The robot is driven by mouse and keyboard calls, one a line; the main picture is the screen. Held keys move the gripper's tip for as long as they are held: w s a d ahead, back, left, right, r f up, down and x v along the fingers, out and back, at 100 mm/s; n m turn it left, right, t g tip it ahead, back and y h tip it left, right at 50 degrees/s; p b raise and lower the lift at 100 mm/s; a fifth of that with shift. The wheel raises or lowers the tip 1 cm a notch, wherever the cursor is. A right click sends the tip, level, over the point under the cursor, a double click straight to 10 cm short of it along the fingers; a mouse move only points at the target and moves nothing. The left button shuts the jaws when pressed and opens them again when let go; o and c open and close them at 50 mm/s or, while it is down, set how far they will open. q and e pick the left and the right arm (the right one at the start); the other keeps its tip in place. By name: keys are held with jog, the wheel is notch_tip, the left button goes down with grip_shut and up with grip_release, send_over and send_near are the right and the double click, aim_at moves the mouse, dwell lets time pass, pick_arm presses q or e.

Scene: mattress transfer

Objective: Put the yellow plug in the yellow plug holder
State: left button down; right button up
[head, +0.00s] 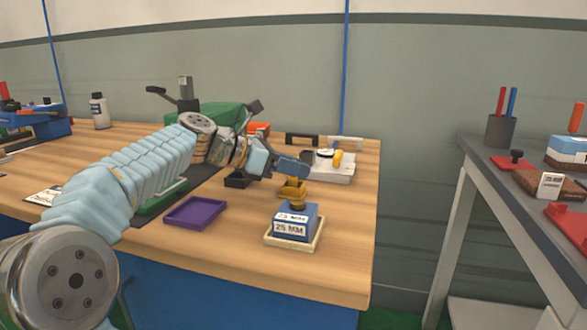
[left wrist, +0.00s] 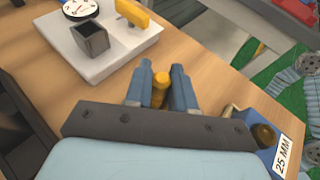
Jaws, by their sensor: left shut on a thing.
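My left gripper (head: 306,168) is above the wooden table, pointing right. In the left wrist view, its two blue fingers (left wrist: 161,85) are shut on a yellow plug (left wrist: 160,90), which shows between them. My right gripper is not in view.
A white base (head: 334,174) with an upright yellow piece (head: 337,158) stands beyond the gripper; the wrist view also shows a dark square socket (left wrist: 90,40) on it. A purple tray (head: 196,212) lies at the front. A grey side table (head: 480,160) stands right, across a gap.

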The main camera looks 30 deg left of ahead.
pick_arm(q)
jog(key=shift+f, duration=0.2)
jog(key=c, duration=1)
grip_release()
jog(key=shift+o, duration=0.2)
jog(key=shift+r, duration=0.25)
jog(key=p+v, duration=0.1)
jog(key=v, duration=1.1)
jog(key=shift+p, duration=0.3)
jog(key=shift+f, duration=0.1)
